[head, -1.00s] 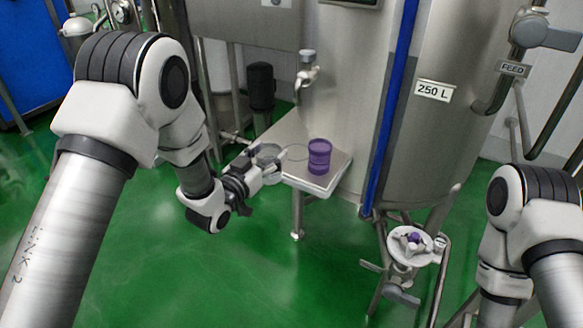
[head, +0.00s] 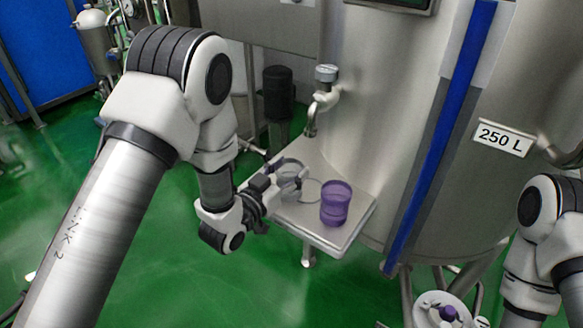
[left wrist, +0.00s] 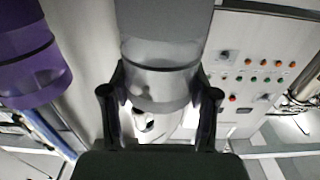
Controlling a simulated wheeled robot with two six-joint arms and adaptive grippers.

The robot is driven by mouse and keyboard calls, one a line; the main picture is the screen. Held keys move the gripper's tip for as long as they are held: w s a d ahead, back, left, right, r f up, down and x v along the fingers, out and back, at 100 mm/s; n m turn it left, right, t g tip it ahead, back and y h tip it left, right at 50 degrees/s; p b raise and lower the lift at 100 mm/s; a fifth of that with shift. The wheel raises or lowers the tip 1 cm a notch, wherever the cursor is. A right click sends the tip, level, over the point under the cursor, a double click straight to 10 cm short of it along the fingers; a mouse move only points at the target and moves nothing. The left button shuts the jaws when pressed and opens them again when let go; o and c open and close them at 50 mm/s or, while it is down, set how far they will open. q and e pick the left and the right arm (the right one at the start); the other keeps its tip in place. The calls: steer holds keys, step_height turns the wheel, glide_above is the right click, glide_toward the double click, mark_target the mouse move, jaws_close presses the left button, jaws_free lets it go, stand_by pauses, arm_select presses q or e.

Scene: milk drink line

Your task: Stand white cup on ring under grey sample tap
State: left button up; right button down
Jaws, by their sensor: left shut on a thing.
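In the left wrist view the cup (left wrist: 160,75) sits between the two fingertips (left wrist: 160,100). The grey sample tap (head: 322,95) sticks out of the tank above the shelf, behind and up-right of the held cup. A thin ring (head: 312,182) shows on the shelf, partly hidden by the cup and gripper. I cannot tell whether the cup touches the shelf. My right gripper is not in view.
A purple cup (head: 336,204) stands on the steel shelf (head: 325,238), right of the held cup; it also shows in the left wrist view (left wrist: 35,60). The tank wall (head: 400,110) closes the shelf's back. A round white dish (head: 425,308) with a purple piece is lower right.

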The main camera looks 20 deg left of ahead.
arm_select(q)
steer(key=shift+w+f, duration=0.15)
steer(key=shift+w, duration=0.15)
steer(key=shift+c, duration=0.5)
steer(key=o, duration=0.9)
steer(key=shift+s, duration=0.1)
steer(key=shift+o, duration=1.4)
steer(key=shift+s+r, duration=0.25)
steer(key=shift+w, duration=0.1)
steer(key=shift+f, duration=0.1)
